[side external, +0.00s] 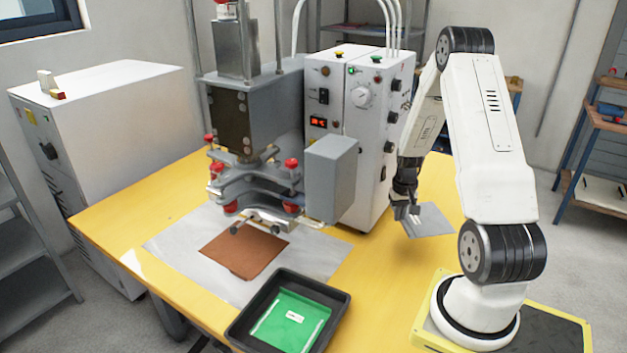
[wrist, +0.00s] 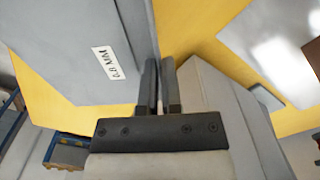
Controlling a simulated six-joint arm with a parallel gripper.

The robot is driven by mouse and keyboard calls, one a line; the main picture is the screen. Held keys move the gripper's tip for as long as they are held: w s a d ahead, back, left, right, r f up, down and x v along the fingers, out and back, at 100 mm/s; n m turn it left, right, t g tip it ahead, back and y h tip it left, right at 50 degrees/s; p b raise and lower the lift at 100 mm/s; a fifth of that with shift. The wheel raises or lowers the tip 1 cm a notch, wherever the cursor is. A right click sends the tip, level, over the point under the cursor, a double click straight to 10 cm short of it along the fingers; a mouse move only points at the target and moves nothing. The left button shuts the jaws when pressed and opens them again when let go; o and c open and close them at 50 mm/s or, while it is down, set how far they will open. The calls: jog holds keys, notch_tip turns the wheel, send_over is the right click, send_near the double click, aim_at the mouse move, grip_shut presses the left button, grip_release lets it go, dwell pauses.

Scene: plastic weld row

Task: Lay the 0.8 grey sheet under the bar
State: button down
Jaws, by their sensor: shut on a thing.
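The grey sheet (side external: 431,221) is in my gripper, over the right part of the yellow table. In the wrist view the grey sheet (wrist: 75,45) carries a white label reading 0.8 MM. My gripper (side external: 408,208) is shut on one edge of it; the two fingers (wrist: 158,85) also show in the wrist view. The bar (side external: 262,214) is the metal piece low on the press, left of my gripper. Below it a brown sheet (side external: 245,250) lies on a pale grey mat (side external: 180,243). I cannot tell the exact gap under the bar.
A black tray (side external: 240,335) with a green sheet (side external: 290,318) stands at the table's front. A white control box (side external: 350,130) with knobs and a grey box (side external: 331,178) stand between the press and my arm. Bare yellow table (side external: 385,270) lies right of the mat.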

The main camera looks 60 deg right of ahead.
jog(key=w+a+r+m, duration=0.1)
jog(key=a+r, duration=0.4)
jog(key=r, duration=0.4)
jog(key=w+a+r+m, duration=0.15)
jog(key=a+r, duration=0.25)
jog(key=r, duration=0.4)
jog(key=w+a+r+m, duration=0.1)
jog(key=a+r, duration=0.4)
jog(key=r, duration=0.4)
jog(key=w+a+r+n, duration=0.5)
jog(key=w+a+n, duration=0.1)
jog(key=w, duration=0.2)
jog(key=w+a+r+n, duration=0.4)
jog(key=w+a+n, duration=0.3)
jog(key=w, duration=0.1)
jog(key=shift+w+a+r, duration=0.25)
jog(key=shift+w+r, duration=0.1)
jog(key=shift+r, duration=0.05)
